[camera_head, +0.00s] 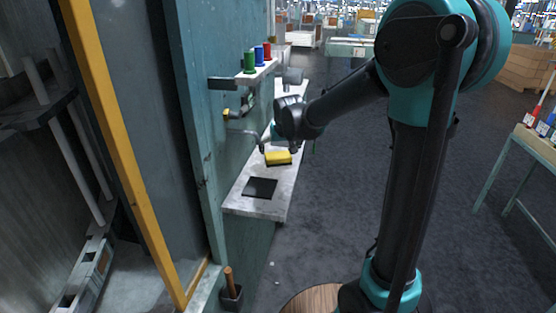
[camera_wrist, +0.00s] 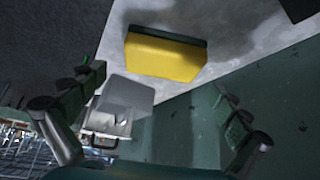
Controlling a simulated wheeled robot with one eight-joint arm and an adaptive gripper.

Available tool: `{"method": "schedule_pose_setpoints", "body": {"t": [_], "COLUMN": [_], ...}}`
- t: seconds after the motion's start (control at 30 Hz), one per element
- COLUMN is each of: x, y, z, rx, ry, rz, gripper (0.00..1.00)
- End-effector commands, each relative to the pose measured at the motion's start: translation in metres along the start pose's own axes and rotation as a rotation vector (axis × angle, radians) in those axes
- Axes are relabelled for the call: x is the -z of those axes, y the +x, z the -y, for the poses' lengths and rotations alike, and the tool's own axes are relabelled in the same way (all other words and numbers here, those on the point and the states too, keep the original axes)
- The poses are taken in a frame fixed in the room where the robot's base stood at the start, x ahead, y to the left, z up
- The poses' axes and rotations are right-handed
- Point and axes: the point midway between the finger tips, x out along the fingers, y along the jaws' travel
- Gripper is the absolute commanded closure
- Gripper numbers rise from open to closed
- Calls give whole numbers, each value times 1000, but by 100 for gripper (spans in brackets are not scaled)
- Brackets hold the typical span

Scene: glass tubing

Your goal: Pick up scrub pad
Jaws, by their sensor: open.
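The scrub pad (camera_head: 278,158), yellow with a dark green layer, lies on the narrow pale shelf (camera_head: 246,205) in the head view. It shows whole in the wrist view (camera_wrist: 165,57), at upper middle on the grey surface. My gripper (camera_head: 268,143) is close to the pad, on its far side in the head view. In the wrist view its two fingers are spread wide (camera_wrist: 160,92), with nothing between them. The pad appears beyond the fingertips and apart from them.
A flat black square (camera_head: 260,187) lies on the shelf nearer than the pad. Green, blue and red spools (camera_head: 258,54) stand on a small ledge above. A teal wall borders the shelf on the left. A grey box-like object (camera_wrist: 125,98) shows near the left finger.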

Motion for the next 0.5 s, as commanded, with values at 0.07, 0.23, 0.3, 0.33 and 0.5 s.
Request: {"method": "schedule_pose_setpoints", "body": {"t": [0.07, 0.23, 0.3, 0.33, 0.5], "x": [-2, -4, -4, -4, -4], "y": [12, 32, 37, 38, 40], "z": [2, 3, 3, 3, 3], "rx": [0, 0, 0, 0, 0], "ry": [0, 0, 0, 0, 0], "rz": [0, 0, 0, 0, 0], "gripper": [0, 0, 0, 0, 0]}}
